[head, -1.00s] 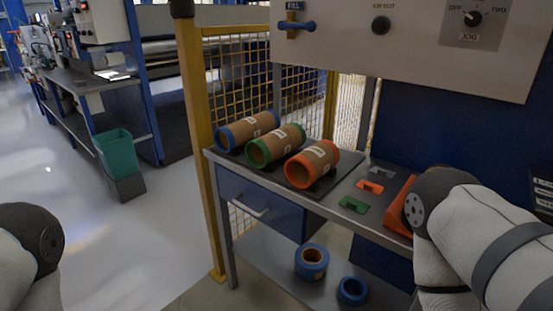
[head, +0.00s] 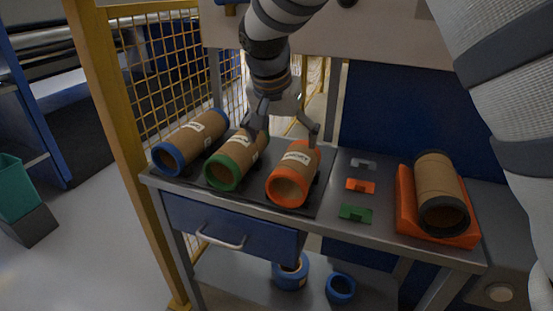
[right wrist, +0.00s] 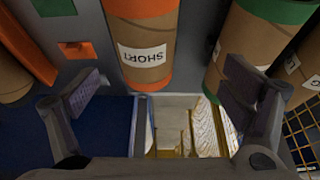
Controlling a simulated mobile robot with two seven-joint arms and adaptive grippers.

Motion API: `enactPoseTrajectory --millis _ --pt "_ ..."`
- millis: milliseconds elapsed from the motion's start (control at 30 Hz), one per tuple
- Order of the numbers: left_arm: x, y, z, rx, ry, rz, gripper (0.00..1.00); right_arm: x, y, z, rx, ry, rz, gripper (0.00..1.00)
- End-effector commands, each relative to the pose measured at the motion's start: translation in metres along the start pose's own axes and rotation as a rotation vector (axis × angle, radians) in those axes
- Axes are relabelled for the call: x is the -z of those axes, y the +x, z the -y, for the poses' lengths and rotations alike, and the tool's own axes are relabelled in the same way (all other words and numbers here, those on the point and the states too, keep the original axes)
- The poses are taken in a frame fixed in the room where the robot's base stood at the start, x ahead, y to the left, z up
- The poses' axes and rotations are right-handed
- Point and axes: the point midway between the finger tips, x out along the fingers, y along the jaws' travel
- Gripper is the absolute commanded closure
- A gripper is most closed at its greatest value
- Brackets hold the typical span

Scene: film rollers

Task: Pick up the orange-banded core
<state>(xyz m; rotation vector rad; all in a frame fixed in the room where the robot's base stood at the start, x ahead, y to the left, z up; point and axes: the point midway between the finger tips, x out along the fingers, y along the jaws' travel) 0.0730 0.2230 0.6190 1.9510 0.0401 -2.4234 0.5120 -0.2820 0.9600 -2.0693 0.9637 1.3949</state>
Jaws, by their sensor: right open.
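The orange-banded core (head: 294,174) is a brown cardboard tube with orange ends, lying on a dark mat on the bench, right of the other cores. Its label reads SHORT in the right wrist view (right wrist: 143,45). My right gripper (head: 288,130) reaches down from above at the core's far end. It is open and empty. In the right wrist view, the two fingers (right wrist: 163,88) stand apart, one on each side of the core's near end in that picture. I cannot tell whether either finger touches it. My left gripper is out of view.
A green-banded core (head: 236,160) lies close on the left, with a blue-banded core (head: 190,142) beyond it. A black-banded core (head: 438,186) sits on an orange cradle (head: 406,215). Small grey, orange (head: 360,185) and green pieces lie between. Yellow mesh fencing (head: 170,75) stands behind.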

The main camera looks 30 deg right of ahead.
Motion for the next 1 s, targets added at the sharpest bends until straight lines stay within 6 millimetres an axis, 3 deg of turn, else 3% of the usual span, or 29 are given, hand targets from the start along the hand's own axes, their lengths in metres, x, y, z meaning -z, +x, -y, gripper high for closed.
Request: enactPoseTrajectory --millis 200,467,633,867,1000 --pt "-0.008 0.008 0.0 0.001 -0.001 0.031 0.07 -0.002 0.051 -0.002 -0.006 -0.002 0.007 0.07" --pt "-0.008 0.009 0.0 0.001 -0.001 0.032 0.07 -0.002 0.077 -0.005 -0.002 -0.001 0.005 0.07" --pt "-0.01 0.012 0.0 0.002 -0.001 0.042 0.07 -0.004 0.111 -0.01 -0.003 -0.002 0.006 0.07" --pt "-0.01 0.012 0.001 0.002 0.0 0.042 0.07 -0.002 0.116 -0.009 0.002 -0.002 0.001 0.07" --pt "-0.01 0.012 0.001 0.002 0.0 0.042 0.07 -0.002 0.116 -0.009 0.002 -0.002 0.001 0.36"
